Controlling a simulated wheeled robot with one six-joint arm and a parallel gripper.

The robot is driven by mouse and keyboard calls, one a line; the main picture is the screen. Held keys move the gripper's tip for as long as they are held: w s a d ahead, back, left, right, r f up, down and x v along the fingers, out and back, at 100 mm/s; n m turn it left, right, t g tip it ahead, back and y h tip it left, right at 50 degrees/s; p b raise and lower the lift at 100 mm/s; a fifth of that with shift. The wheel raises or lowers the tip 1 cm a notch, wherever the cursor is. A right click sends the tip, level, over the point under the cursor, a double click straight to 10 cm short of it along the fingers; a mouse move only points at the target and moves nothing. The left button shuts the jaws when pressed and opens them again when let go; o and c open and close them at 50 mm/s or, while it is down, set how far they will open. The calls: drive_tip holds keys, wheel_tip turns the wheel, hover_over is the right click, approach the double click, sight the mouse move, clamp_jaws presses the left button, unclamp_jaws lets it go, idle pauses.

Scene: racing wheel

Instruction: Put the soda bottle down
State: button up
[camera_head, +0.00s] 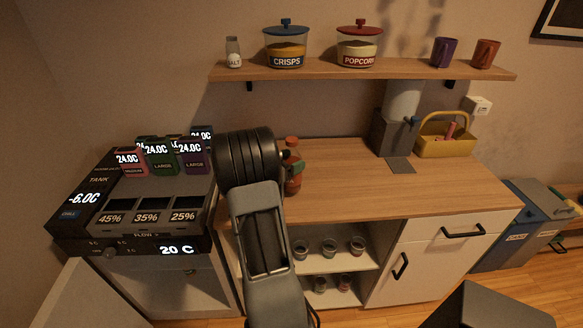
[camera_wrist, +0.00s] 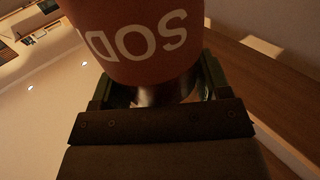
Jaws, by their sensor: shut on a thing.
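The soda bottle (camera_head: 294,178) is orange-brown with a red-orange cap and shows upright just right of my arm, over the left part of the wooden counter (camera_head: 370,190). In the wrist view the bottle (camera_wrist: 140,35) fills the top middle, its red label lettered "SOD" upside down. My gripper (camera_wrist: 155,92) is shut on it, with a finger on either side. In the head view my gripper (camera_head: 288,158) is mostly hidden behind my dark wrist. I cannot tell whether the bottle's base touches the counter.
A drinks machine (camera_head: 130,240) with lit displays stands left. A grey dispenser (camera_head: 392,135) and a yellow basket (camera_head: 445,138) stand at the counter's back right. A shelf (camera_head: 400,70) above holds jars and mugs. The middle and right of the counter are clear. Cups stand below.

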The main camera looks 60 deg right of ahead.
sight(294, 185)
drive_tip(key=shift+f, duration=1.3)
drive_tip(key=shift+f, duration=0.2)
drive_tip(key=o, duration=1.2)
